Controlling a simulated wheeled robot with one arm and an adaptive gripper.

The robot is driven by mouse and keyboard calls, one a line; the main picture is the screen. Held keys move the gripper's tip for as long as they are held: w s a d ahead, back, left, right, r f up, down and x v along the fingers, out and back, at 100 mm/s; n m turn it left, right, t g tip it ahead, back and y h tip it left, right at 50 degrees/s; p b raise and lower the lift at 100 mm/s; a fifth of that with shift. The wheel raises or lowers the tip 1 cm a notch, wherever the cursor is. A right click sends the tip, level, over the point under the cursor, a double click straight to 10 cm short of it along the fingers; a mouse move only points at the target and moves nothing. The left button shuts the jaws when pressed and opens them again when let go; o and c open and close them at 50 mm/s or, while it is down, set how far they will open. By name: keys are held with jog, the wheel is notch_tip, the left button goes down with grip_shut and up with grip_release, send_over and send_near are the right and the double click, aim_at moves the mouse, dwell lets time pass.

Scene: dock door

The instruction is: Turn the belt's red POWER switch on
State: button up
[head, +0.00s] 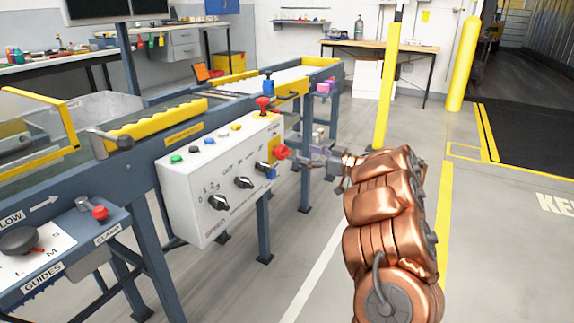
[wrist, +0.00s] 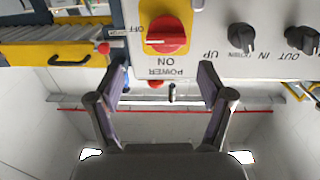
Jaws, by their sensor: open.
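The red POWER switch (wrist: 167,35) sits on a yellow plate (wrist: 182,14) on the white control box. In the wrist view, which shows the labels upside down, its handle lies sideways and points left to the OFF mark; the ON mark is below it. In the head view the switch (head: 281,152) is on the box's right end. My gripper (wrist: 164,82) is open and empty, its fingers spread either side of the switch's width but lower in the picture. In the head view my gripper (head: 305,155) is just right of the switch; contact is not clear.
The white control box (head: 205,205) also carries black knobs (head: 219,202) and coloured buttons, with a red mushroom button (head: 263,103) on top. The conveyor (head: 150,195) runs behind it. A yellow post (head: 387,90) stands beyond; the floor to the right is clear.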

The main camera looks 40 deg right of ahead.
aim_at(289, 153)
jog(key=shift+y, duration=0.3)
jog(key=b+x, duration=0.1)
jog(key=x, duration=0.2)
jog(key=f+b+x, duration=0.1)
jog(key=x, duration=0.1)
jog(key=shift+w+a+b, duration=0.2)
jog(key=shift+a+b, duration=0.15)
jog(key=shift+a, duration=0.05)
jog(key=shift+x, duration=0.85)
jog(key=shift+r, duration=0.1)
jog(key=c, duration=1.2)
